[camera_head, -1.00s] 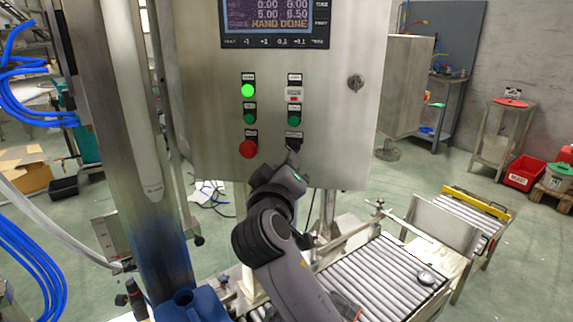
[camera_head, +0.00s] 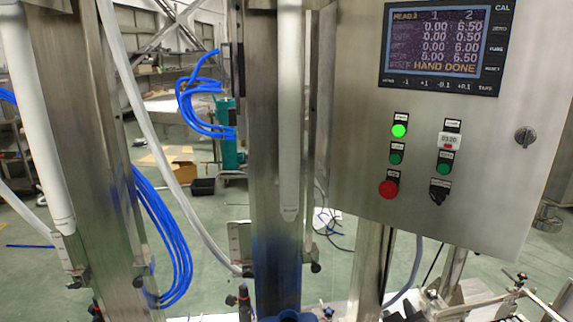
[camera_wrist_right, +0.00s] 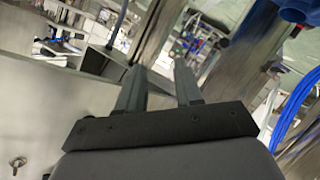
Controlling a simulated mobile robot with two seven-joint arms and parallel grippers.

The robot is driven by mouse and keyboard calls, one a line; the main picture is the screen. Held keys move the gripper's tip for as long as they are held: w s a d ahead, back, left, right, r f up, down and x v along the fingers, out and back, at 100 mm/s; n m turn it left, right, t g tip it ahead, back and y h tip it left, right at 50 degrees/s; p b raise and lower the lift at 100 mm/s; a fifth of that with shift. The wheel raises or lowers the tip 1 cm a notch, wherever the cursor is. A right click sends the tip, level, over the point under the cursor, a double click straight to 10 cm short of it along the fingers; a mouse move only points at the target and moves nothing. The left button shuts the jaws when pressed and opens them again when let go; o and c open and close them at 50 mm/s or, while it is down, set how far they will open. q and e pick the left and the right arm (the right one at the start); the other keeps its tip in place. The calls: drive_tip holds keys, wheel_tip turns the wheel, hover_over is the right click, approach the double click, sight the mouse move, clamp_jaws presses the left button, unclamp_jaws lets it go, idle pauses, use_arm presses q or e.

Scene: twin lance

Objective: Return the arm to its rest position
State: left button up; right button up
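My right gripper (camera_wrist_right: 159,66) shows in the right wrist view. Its two dark fingers stand apart with nothing between them, so it is open and empty. I cannot make out my right arm or gripper in the head view. My left gripper is in neither current view. The steel control cabinet (camera_head: 350,145) stands at the right of the head view. Its screen (camera_head: 443,45) reads HAND DONE, and a green button (camera_head: 399,131) is lit above a red button (camera_head: 388,189). A pale steel surface (camera_wrist_right: 40,110) lies left of the gripper in the wrist view.
Steel columns (camera_head: 262,150) with white tubes (camera_head: 289,110) stand left of the cabinet. Blue hoses (camera_head: 165,235) hang between them and also show in the wrist view (camera_wrist_right: 292,105). A roller conveyor edge (camera_head: 480,300) lies low at the right. Green floor (camera_head: 215,265) shows between the columns.

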drive_tip(key=s+a+f+m+g+y, duration=0.1)
drive_tip(key=s+f+y, duration=0.5)
drive_tip(key=s+f, duration=1.3)
drive_tip(key=s+m+g, duration=0.1)
drive_tip(key=s+g, duration=0.1)
drive_tip(key=s, duration=0.1)
drive_tip(key=shift+a+f+m, duration=0.25)
drive_tip(key=shift+a+m, duration=0.05)
drive_tip(key=shift+m, duration=0.1)
